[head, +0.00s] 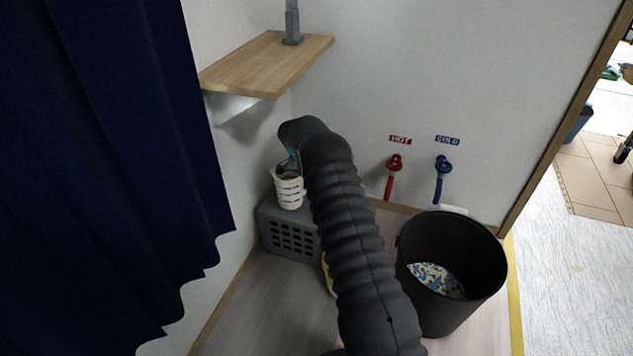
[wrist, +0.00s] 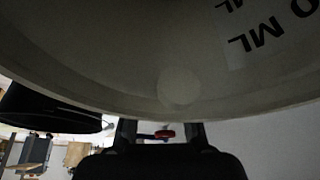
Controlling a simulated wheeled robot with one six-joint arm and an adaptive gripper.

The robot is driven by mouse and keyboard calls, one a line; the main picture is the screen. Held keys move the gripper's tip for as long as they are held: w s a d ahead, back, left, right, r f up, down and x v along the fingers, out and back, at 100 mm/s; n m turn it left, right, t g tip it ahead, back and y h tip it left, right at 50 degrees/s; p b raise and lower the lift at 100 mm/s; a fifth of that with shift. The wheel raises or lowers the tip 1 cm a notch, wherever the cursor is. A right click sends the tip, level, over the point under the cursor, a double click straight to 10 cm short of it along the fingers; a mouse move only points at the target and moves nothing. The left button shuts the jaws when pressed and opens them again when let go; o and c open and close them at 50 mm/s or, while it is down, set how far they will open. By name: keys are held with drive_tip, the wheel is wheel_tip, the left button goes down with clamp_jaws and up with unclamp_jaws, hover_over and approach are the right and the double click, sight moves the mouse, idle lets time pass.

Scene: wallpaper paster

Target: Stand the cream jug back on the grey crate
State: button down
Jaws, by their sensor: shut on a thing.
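The cream jug (head: 289,190) is upright at the top of the grey crate (head: 292,239) in the head view. I cannot tell whether its base touches the crate. My gripper (wrist: 160,129) is shut on the jug, with both fingertips at its edge in the wrist view. The jug (wrist: 120,50) fills the top of that view, with black "ML" lettering on its wall. In the head view my dark, ribbed arm hides part of the crate and most of the gripper.
A black bin (head: 415,300) with patterned contents stands right of my arm. Red (head: 394,170) and blue (head: 442,175) taps are on the wall behind. A wooden shelf (head: 255,68) juts out above the crate. A dark blue curtain (head: 100,160) hangs at the left.

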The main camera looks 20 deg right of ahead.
drive_tip(key=shift+f, duration=0.55)
drive_tip(key=c, duration=1)
unclamp_jaws()
drive_tip(key=shift+v, duration=3.9)
